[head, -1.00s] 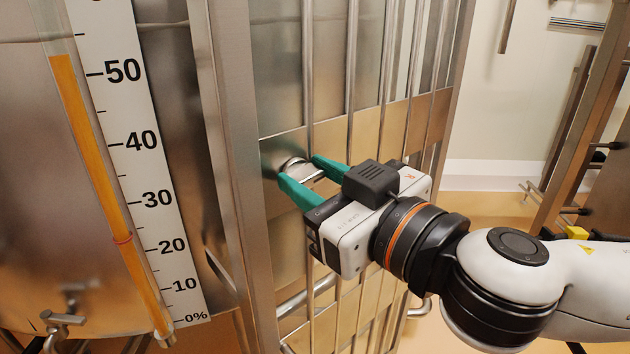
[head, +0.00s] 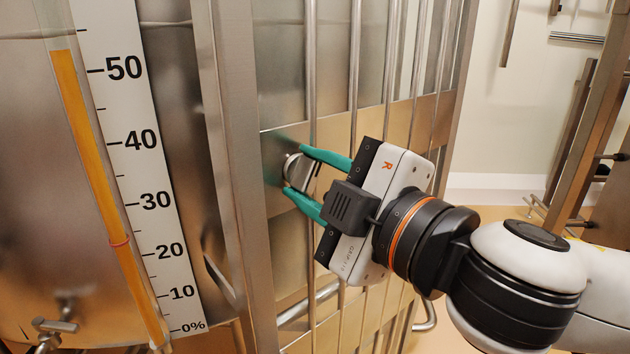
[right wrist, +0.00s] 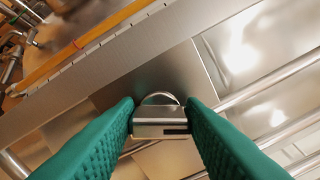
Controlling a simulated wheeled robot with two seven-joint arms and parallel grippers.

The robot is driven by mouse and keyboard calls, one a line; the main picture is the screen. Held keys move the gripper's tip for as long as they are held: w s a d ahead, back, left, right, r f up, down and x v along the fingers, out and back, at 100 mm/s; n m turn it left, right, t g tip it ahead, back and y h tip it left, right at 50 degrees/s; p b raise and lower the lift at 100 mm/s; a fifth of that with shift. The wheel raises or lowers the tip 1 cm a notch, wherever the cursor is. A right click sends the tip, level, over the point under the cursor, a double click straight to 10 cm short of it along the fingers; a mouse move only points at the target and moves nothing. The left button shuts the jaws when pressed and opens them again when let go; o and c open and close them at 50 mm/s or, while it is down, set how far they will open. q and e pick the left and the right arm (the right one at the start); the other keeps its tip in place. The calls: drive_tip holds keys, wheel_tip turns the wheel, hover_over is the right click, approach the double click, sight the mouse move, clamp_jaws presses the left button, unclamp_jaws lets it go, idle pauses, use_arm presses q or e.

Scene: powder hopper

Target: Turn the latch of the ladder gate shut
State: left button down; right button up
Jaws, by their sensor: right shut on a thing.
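The ladder gate (head: 384,123) is a set of upright metal bars with a flat metal band across it, in the middle of the head view. The latch (head: 298,172) is a silver knob with a flat grip on that band, near the gate's left post. My right gripper (head: 294,170) has its green fingers on both sides of the latch's grip, one above and one below. In the right wrist view the latch (right wrist: 160,122) sits between the two fingertips, which touch its sides. The grip stands steeply tilted in the head view. My left gripper is out of view.
A level gauge (head: 130,130) with a percent scale and an orange column stands at the left, on a steel vessel. A small valve handle (head: 52,328) is at the lower left. A metal frame (head: 590,130) stands at the right. Open floor shows between gate and frame.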

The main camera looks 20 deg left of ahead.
drive_tip(key=n, duration=0.5)
drive_tip(key=shift+f+n+b, duration=0.15)
drive_tip(key=shift+n+b, duration=0.15)
drive_tip(key=shift+b, duration=0.05)
idle(0.4)
drive_tip(key=o, duration=1)
drive_tip(key=shift+s, duration=0.1)
drive_tip(key=b+v, duration=0.5)
drive_tip(key=v, duration=0.7)
